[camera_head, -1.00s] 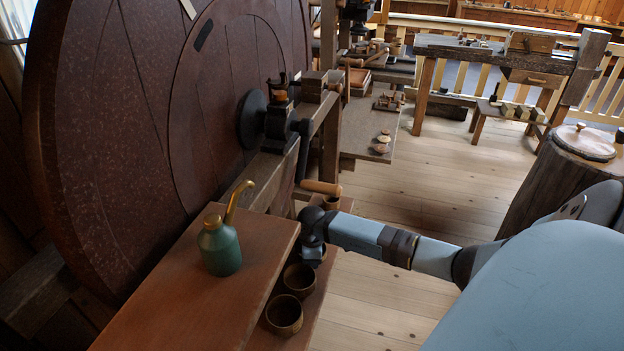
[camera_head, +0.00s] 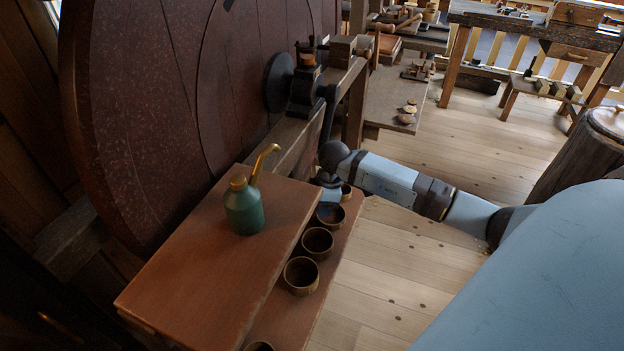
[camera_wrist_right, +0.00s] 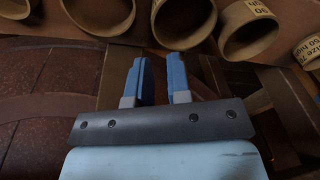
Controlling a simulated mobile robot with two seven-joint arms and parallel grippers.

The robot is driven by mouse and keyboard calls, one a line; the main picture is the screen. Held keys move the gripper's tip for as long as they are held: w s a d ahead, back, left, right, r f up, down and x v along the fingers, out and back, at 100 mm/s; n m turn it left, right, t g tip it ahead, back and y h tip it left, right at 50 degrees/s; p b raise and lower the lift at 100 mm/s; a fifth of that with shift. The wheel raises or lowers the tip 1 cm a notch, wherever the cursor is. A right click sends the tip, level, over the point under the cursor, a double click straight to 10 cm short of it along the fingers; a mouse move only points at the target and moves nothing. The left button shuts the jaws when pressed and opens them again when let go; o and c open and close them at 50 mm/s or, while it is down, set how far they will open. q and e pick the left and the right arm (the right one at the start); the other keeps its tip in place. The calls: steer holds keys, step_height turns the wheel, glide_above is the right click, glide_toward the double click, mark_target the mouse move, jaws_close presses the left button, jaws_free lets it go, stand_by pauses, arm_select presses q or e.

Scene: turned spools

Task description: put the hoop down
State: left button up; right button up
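Several short brown rings, hoop-like, stand in a row on the lower step of the wooden bench (camera_head: 337,262). They include a near ring (camera_head: 301,287), a middle ring (camera_head: 318,252) and a far ring (camera_head: 330,224). I cannot tell which one is the task's hoop. My right gripper (camera_head: 328,186) is low at the far end of the row, partly hidden by its own wrist. In the right wrist view its two blue fingers (camera_wrist_right: 160,62) are apart with nothing visible between them. A ring (camera_wrist_right: 184,45) lies just beyond the tips, apparently not gripped. My left gripper is not in view.
A green oil can (camera_head: 244,212) with a brass spout stands on the bench's upper step. A large dark red wheel (camera_head: 140,130) rises behind it. A stump (camera_head: 575,165) stands at the right. The plank floor (camera_head: 400,270) beside the bench is clear.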

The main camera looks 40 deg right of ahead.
steer(key=s+a+n+y, duration=0.1)
steer(key=a+y, duration=0.1)
steer(key=a, duration=0.2)
steer(key=s+a+f+n+y, duration=0.1)
steer(key=a+y, duration=0.1)
steer(key=a, duration=0.2)
steer(key=s+a+f+n+t+y, duration=0.1)
steer(key=a, duration=0.3)
steer(key=shift+a+n+y, duration=0.3)
steer(key=shift+y, duration=0.1)
steer(key=s+a+r+m+t+y, duration=0.4)
steer(key=a+r+t+y, duration=0.25)
steer(key=a+t, duration=0.55)
steer(key=s+f+m+g+h, duration=0.1)
steer(key=s+f+m+h, duration=0.1)
steer(key=s+f+h, duration=0.1)
steer(key=s+f+m+g+h, duration=0.1)
steer(key=s+f+m+h, duration=0.2)
steer(key=s+f+h, duration=0.1)
steer(key=s+f+m+g+h, duration=0.1)
steer(key=s+f+m+h, duration=0.1)
steer(key=s+f+h, duration=0.1)
steer(key=shift+s+d+f+h, duration=0.15)
steer(key=shift+s+f, duration=0.1)
steer(key=shift+s, duration=0.25)
steer(key=shift+s+d+f+h, duration=0.15)
steer(key=shift+s+f, duration=0.1)
steer(key=shift+s, duration=0.25)
